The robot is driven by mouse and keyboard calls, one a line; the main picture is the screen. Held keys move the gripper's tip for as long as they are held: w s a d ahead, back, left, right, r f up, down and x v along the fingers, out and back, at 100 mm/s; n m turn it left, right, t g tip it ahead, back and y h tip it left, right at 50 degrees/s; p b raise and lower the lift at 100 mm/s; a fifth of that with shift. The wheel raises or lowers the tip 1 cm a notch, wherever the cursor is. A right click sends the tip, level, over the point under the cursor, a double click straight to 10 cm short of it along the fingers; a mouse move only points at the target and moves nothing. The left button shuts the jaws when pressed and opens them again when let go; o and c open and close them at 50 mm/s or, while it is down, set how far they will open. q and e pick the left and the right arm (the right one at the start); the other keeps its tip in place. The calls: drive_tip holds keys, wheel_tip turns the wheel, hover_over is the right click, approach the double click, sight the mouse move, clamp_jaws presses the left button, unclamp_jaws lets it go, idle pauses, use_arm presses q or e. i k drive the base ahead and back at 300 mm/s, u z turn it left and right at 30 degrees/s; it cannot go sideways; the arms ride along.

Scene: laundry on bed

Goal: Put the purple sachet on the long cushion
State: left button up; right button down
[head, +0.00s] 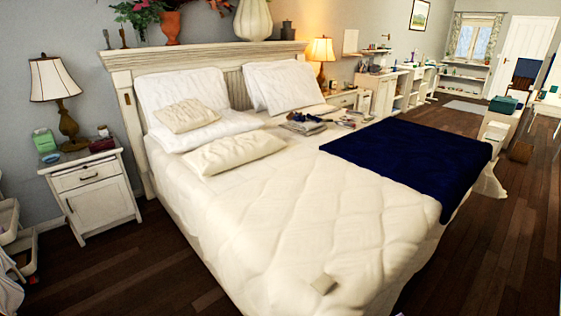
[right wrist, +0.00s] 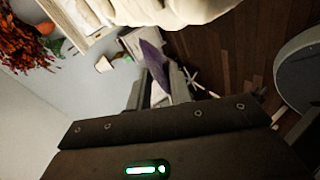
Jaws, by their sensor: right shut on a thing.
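The purple sachet (right wrist: 152,57) shows in the right wrist view, between the fingers of my right gripper (right wrist: 160,85). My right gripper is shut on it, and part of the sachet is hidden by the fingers. In the head view the long cushion (head: 235,152), cream and quilted, lies flat on the bed in front of the pillows. A smaller cream cushion (head: 187,115) lies behind it, up on a pillow. Neither of my grippers shows in the head view.
The white quilted bed (head: 290,215) has wide bare room in front of the long cushion. A navy blanket (head: 410,158) covers the right side, with folded clothes (head: 303,124) behind. A nightstand (head: 95,192) stands left.

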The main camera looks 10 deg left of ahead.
sight(233, 140)
drive_tip(key=u, duration=1.9)
drive_tip(key=i, duration=4.1)
drive_tip(key=z, duration=2.3)
